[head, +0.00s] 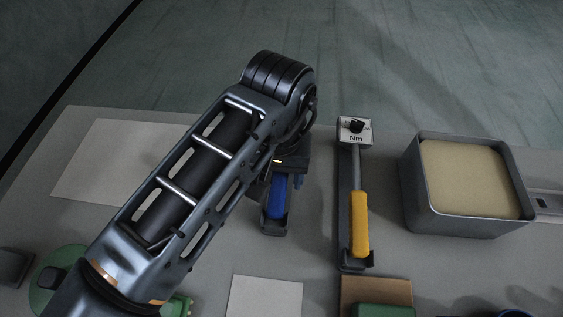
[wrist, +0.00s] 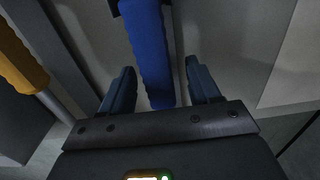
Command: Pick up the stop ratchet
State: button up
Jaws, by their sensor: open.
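A tool with a blue handle (head: 277,196), which I take to be the stop ratchet, sits in a dark narrow holder (head: 276,229) on the grey table. My arm and gripper hide its upper part in the head view. My gripper (head: 286,180) is over this tool. In the wrist view the blue handle (wrist: 151,50) runs between the two open fingers (wrist: 158,75), with a gap on each side. The fingers do not appear to touch it; how far down they reach is hard to tell.
A yellow-handled tool (head: 360,222) lies in a holder close on the right, with an "Nm" plate (head: 355,131) at its far end. Further right stands a grey bin (head: 408,190) with a tan inside. A green round object (head: 66,270) is at lower left. Pale sheets (head: 265,297) lie flat.

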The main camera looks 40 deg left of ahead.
jog(key=shift+f, duration=0.65)
jog(key=shift+c, duration=0.4)
grip_shut()
